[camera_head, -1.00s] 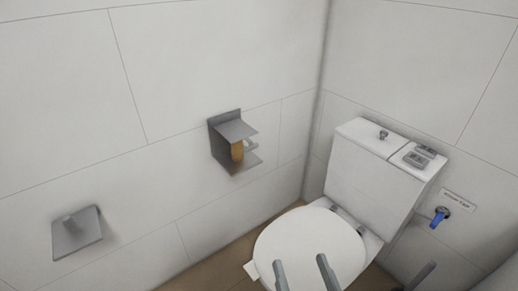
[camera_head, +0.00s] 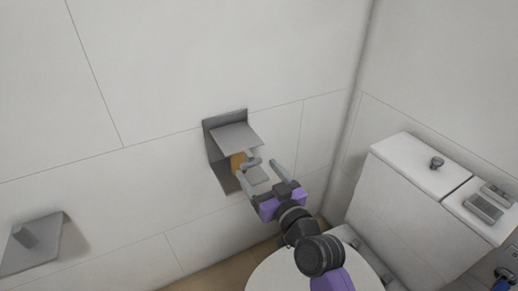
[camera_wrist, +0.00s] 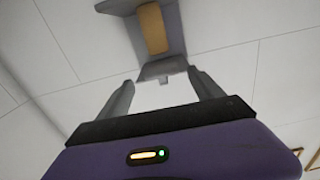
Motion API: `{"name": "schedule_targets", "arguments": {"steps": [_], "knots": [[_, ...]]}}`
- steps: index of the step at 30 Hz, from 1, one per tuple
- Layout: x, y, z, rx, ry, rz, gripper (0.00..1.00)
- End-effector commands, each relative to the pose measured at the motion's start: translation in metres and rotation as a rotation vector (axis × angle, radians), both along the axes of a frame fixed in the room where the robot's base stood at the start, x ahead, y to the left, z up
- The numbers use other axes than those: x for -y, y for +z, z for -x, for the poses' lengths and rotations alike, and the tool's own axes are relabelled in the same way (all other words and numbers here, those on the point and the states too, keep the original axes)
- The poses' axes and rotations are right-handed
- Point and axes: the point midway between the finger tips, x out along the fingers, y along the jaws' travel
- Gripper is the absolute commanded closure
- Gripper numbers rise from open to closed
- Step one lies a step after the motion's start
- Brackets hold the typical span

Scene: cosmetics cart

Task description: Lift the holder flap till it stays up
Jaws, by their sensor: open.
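The grey holder (camera_head: 212,128) is fixed to the wall in the head view. Its flat flap (camera_head: 236,137) juts out from the top, sloping slightly down. A brown-yellow roll (camera_head: 237,161) sits under it and also shows at the top of the wrist view (camera_wrist: 153,28). My gripper (camera_head: 257,172) is open just in front of the holder, below the flap's level. In the wrist view a grey plate of the holder (camera_wrist: 150,74) shows beyond and between the open fingertips (camera_wrist: 161,80). I cannot tell whether a finger touches the holder. The gripper hides part of the holder's lower front.
A white toilet with a closed lid (camera_head: 275,272) and a cistern (camera_head: 430,200) stands at the right. A grey wall fitting (camera_head: 35,245) is at the lower left. A blue-handled tap (camera_head: 507,284) is at the right edge. The wall above and left of the holder is clear.

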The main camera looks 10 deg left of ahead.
Motion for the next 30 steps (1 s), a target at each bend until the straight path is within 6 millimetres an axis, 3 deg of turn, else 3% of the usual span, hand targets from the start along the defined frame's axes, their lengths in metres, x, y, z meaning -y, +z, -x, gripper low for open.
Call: {"name": "schedule_targets", "arguments": {"steps": [5, 21, 30], "knots": [[-0.004, 0.000, -0.003, 0.010, 0.007, 0.028, 0.24], [-0.042, 0.000, -0.059, 0.010, 0.006, 0.026, 0.24], [-0.044, 0.000, -0.064, 0.010, 0.004, 0.024, 0.24]]}}
